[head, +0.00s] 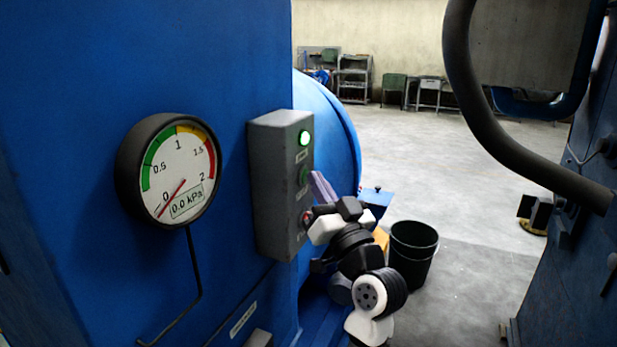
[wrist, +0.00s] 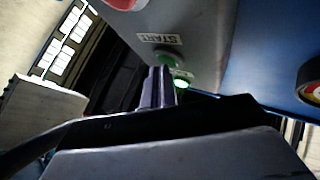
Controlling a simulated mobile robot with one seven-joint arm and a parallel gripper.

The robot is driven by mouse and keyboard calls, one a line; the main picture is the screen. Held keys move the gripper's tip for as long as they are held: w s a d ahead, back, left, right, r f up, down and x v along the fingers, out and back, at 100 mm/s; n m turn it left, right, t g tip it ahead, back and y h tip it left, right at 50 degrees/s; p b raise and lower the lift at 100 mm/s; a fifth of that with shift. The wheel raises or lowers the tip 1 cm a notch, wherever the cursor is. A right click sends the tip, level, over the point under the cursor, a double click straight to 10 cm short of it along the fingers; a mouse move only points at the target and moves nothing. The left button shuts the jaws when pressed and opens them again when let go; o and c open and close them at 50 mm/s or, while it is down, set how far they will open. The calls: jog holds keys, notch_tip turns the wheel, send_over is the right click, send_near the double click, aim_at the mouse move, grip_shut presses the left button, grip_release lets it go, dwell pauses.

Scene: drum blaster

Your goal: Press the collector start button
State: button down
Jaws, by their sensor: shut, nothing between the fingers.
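A grey control box (head: 268,190) is mounted on the blue machine side in the head view. It has a lit green lamp (head: 304,138) at the top, a darker green button (head: 303,175) in the middle and a red button (head: 307,216) below. The wrist view is turned over: the green button (wrist: 167,56) sits beside an inverted START label (wrist: 160,39), with the lit lamp (wrist: 181,83) below it. My gripper (head: 315,176) is shut and empty, its tips right at the green button. The tips (wrist: 158,70) partly cover that button in the wrist view; I cannot tell whether they touch.
A round pressure gauge (head: 178,172) reading 0.0 kPa is left of the box. A black bin (head: 412,252) stands on the floor beyond my arm. A thick dark hose (head: 480,110) curves down at the right. The grey floor behind is mostly open.

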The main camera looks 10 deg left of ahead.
jog(key=shift+s+d+b, duration=0.3)
jog(key=shift+d, duration=0.45)
jog(key=d, duration=0.1)
jog(key=s+d+b, duration=0.1)
jog(key=d, duration=0.2)
jog(key=shift+s+d, duration=0.3)
jog(key=shift+d, duration=0.1)
jog(key=shift+f, duration=0.1)
dwell(0.5)
